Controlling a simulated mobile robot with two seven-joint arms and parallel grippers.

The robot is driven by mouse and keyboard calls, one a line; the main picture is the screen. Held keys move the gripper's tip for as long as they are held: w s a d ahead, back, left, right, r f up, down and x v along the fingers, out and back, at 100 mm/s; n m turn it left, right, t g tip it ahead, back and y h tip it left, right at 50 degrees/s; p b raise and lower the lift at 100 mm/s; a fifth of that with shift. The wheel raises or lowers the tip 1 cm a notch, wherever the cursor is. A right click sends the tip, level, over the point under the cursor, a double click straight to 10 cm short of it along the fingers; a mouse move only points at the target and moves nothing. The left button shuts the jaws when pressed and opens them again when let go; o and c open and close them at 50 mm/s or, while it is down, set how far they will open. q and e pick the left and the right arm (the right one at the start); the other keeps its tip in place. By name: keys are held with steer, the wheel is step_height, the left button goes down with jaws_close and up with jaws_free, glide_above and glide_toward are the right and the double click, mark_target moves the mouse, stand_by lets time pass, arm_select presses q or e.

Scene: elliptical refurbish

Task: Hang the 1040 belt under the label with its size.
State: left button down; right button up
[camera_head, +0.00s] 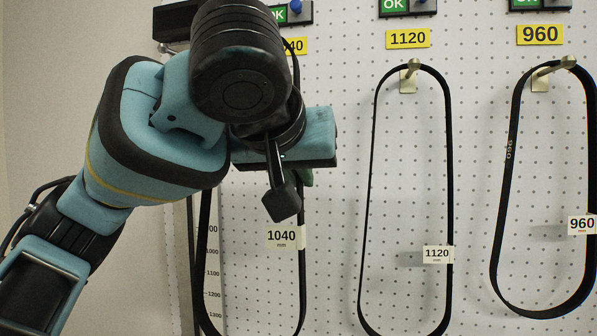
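The 1040 belt (302,268) is a long black loop with a white 1040 tag (282,237). It hangs down in front of the pegboard at left of centre, below the partly covered yellow label ending in "040" (295,46). My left gripper (287,190) is in front of the belt's upper part, and my wrist hides the belt's top and any hook there. One dark finger points down; the other is not clear, so I cannot tell whether it grips the belt. My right gripper is out of view.
The 1120 belt (450,180) hangs on a brass hook under its yellow 1120 label (408,38). The 960 belt (513,150) hangs on a hook under its 960 label (540,33) at right. A printed length scale (212,273) is behind the 1040 belt.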

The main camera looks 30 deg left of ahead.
arm_select(q)
steer(key=w+a, duration=0.1)
steer(key=w, duration=0.2)
steer(key=w+f, duration=0.1)
steer(key=w, duration=0.3)
steer(key=w+a+f, duration=0.1)
steer(key=w, duration=0.2)
steer(key=shift+w+a+f, duration=0.15)
steer(key=shift+a+f, duration=0.05)
steer(key=shift+a, duration=0.1)
stand_by(1.0)
steer(key=shift+f, duration=0.1)
stand_by(0.4)
